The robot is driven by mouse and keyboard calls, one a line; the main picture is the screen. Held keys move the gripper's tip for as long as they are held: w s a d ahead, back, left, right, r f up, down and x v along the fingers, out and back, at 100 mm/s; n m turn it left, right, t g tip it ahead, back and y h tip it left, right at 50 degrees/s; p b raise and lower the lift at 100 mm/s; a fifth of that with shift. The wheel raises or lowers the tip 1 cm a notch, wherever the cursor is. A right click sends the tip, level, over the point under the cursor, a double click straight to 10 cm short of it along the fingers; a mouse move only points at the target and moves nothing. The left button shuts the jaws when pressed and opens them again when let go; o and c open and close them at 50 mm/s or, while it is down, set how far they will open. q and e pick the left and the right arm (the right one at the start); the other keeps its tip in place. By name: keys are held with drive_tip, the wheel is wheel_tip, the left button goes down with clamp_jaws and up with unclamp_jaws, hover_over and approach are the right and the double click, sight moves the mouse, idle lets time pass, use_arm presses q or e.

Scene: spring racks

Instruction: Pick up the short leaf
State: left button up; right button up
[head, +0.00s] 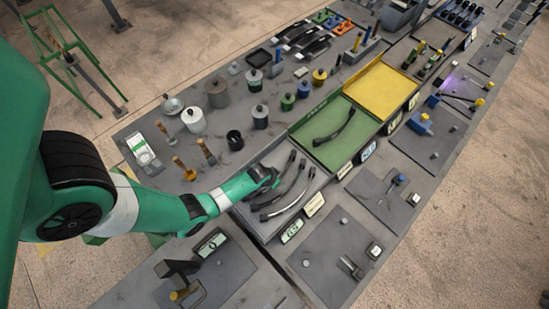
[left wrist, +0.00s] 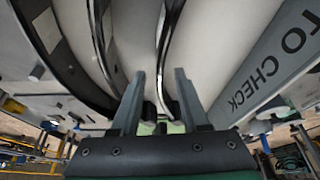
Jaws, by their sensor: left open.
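Several dark, curved leaves lie in a grey tray (head: 313,184) in the middle of the bench. One leaf (head: 292,159) at the tray's far side looks shortest; two longer leaves, including a near one (head: 290,205), lie beside it. My left gripper (head: 274,178) is over the tray's left part, close to the leaf ends. In the left wrist view its two fingers (left wrist: 158,78) are apart, and a thin leaf (left wrist: 168,45) runs up between them. Another leaf (left wrist: 102,45) and a wide dark one (left wrist: 45,50) lie to the left. Contact cannot be told.
A yellow tray (head: 382,92) beyond looks empty. The grey tray's edge reads "TO CHECK" (left wrist: 265,75) in the left wrist view. Pots (head: 194,121) and weights stand behind; small tools lie in front.

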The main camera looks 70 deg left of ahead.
use_arm(q)
drive_tip(key=shift+x, duration=0.85)
drive_tip(key=shift+w+r, duration=0.1)
drive_tip(key=shift+c, duration=0.2)
clamp_jaws()
drive_tip(key=shift+w+r, duration=0.1)
idle(0.4)
